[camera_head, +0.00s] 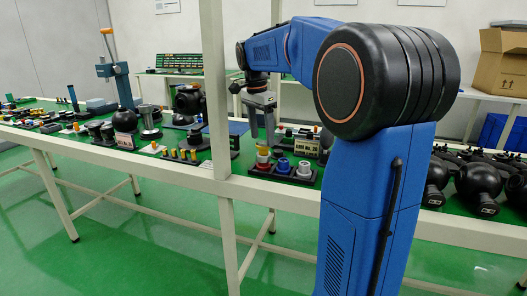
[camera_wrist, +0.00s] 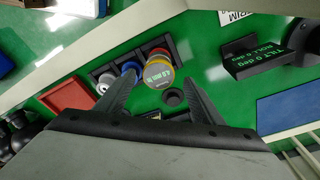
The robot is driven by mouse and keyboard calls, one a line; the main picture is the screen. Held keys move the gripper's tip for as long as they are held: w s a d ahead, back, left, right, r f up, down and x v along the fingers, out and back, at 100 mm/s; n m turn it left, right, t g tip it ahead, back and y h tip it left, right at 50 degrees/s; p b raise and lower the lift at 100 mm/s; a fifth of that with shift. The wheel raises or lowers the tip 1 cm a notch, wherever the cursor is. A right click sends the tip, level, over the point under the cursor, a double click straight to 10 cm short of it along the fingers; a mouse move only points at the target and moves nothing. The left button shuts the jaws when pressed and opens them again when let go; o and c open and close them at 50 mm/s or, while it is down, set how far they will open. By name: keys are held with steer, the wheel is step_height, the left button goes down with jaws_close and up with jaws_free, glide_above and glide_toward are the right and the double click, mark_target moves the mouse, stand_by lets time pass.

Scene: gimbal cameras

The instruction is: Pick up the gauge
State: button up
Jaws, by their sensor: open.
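In the head view my gripper (camera_head: 262,136) points down above a dark holder (camera_head: 296,178) on the bench. A yellow-topped piece (camera_head: 264,152) sits at the holder's left end, close below the fingers. Whether the fingers touch anything cannot be told.
In the wrist view a blue ring (camera_wrist: 131,68) sits left of the yellow-rimmed thing, and a red tray (camera_wrist: 67,95) lies farther left. A black display block (camera_wrist: 254,62) stands to the right. In the head view a white post (camera_head: 216,90) rises at the bench's front edge.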

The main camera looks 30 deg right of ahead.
mark_target(263, 144)
steer(key=shift+s+d+f, duration=0.1)
steer(key=shift+d+f, duration=0.05)
steer(key=shift+f, duration=1.25)
steer(key=shift+d+f, duration=0.1)
steer(key=shift+f, duration=1.25)
steer(key=c, duration=1.2)
